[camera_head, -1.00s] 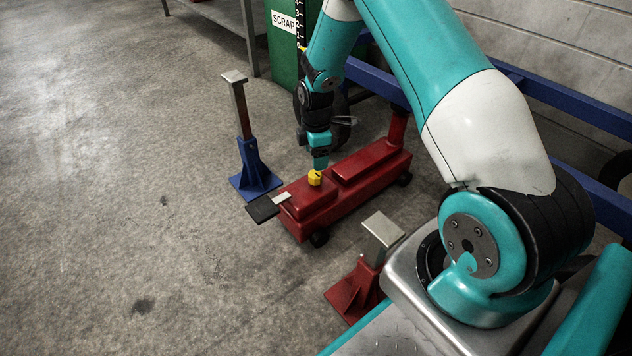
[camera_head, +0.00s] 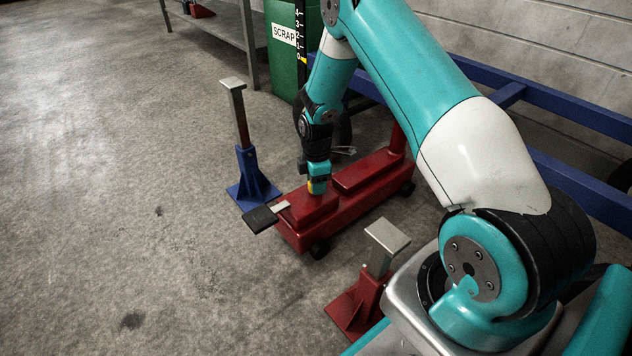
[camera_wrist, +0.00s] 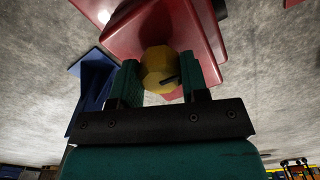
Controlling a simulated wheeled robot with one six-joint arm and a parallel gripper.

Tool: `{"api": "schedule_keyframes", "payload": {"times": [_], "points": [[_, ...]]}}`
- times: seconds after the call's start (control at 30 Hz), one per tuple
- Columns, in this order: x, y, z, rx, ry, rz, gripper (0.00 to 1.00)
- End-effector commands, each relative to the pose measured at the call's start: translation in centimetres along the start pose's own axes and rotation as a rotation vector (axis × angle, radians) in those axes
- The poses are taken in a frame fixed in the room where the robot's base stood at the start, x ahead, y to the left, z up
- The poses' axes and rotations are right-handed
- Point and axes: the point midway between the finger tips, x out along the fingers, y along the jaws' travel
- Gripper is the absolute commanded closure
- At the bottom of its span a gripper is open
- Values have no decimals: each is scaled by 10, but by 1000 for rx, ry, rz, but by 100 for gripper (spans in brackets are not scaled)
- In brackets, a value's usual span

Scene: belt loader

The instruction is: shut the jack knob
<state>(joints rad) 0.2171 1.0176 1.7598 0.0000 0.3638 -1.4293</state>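The red jack (camera_head: 350,205) stands on the floor. Its yellow knob (camera_wrist: 160,70) is on top near the front end, between the two fingers of my gripper (camera_wrist: 162,80) in the wrist view. The fingers lie against the knob's two sides with no clear gap, so my gripper looks shut on it. A dark mark shows on the knob's face. In the head view my gripper (camera_head: 318,185) points down onto the jack, and only a sliver of yellow shows past it. How far the knob is turned cannot be told.
A blue stand (camera_head: 250,175) is left of the jack, and a red stand (camera_head: 362,295) is in front at right. A dark pedal (camera_head: 260,218) sticks out from the jack's front end. A green scrap bin (camera_head: 283,60) and blue rails (camera_head: 560,92) are behind. The left floor is clear.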

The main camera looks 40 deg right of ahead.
Motion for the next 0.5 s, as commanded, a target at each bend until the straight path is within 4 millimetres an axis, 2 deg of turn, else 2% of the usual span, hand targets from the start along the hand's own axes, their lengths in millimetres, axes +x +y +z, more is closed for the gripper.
{"api": "schedule_keyframes", "payload": {"times": [0.27,0.5], "points": [[-1,0,0,19,0,-1,82],[-4,-1,0,125,0,-2,82]]}}
